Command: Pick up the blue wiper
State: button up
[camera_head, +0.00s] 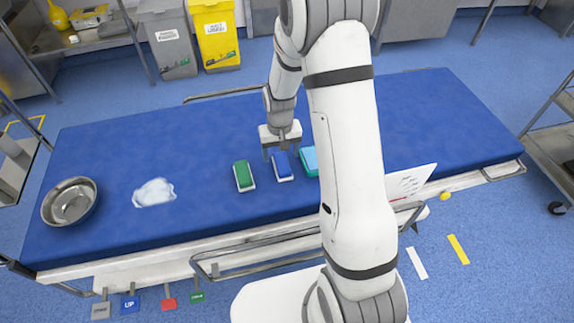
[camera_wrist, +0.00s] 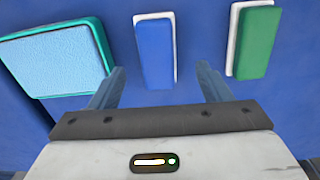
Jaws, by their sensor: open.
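The blue wiper (camera_head: 282,166) lies on the blue operating table (camera_head: 115,160), a blue block on a white base. In the wrist view the blue wiper (camera_wrist: 155,52) is upright in the picture, ahead of my gripper and roughly between the lines of its two fingers. My gripper (camera_head: 280,152) is at the wiper's far end in the head view, pointing down. In the wrist view my gripper (camera_wrist: 160,85) has its fingers wide apart with nothing held. The fingertips are near the wiper's end; whether they flank it at its height I cannot tell.
A green wiper (camera_head: 243,175) lies left of the blue one, also in the wrist view (camera_wrist: 257,42). A teal-edged light blue sponge (camera_head: 309,160) lies close on its right, partly behind my arm. A crumpled white cloth (camera_head: 154,192) and metal bowl (camera_head: 70,202) are farther left.

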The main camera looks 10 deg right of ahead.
aim_at(282, 162)
jog(key=f, duration=0.4)
jog(key=shift+s+d+f+b, duration=0.1)
jog(key=shift+d+f+b, duration=0.1)
jog(key=shift+f+b, duration=0.15)
jog(key=shift+c, duration=0.2)
jog(key=c, duration=1)
